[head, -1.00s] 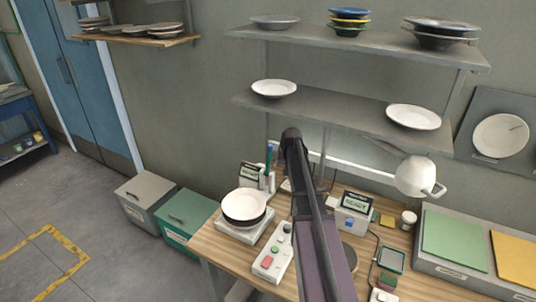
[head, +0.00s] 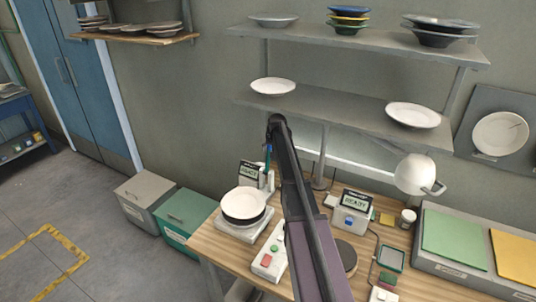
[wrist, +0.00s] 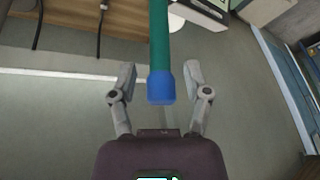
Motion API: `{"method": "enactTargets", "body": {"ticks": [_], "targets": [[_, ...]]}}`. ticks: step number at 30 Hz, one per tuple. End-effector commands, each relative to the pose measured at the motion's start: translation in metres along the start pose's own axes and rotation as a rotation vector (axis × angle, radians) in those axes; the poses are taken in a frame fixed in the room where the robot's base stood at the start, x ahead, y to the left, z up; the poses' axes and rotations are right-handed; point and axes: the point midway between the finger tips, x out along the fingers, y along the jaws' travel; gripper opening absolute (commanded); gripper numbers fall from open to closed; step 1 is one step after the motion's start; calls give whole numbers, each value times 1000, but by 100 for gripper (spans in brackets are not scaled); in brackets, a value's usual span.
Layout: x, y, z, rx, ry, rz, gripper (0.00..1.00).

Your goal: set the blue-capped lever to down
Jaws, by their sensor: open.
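The lever has a green shaft and a blue cap. In the wrist view its blue cap (wrist: 161,88) sits between my two fingers, and the green shaft (wrist: 159,40) runs up out of the picture. My gripper (wrist: 161,73) is open, with a finger on each side of the cap and visible gaps at both sides. In the head view a thin piece of the lever (head: 268,158) shows upright beside my arm at the back of the bench; my arm hides part of it. My gripper is hidden behind my arm there.
White plates (head: 244,203) stand on a device at the bench's left, by a READY display (head: 250,170). A button box (head: 269,252) is in front. A second READY unit (head: 352,211) and a lamp (head: 416,175) are to the right. A shelf (head: 340,113) hangs above.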

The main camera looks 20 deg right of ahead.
Motion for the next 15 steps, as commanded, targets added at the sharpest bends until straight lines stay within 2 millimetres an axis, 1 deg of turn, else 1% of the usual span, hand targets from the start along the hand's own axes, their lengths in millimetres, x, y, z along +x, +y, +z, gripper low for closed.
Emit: {"method": "enactTargets", "body": {"ticks": [1, 6, 15], "targets": [[9, 1, 2, 0, 0, 0, 62], [18, 0, 2, 0, 0, 0, 62], [24, -1, 2, -1, 1, -1, 62]]}}
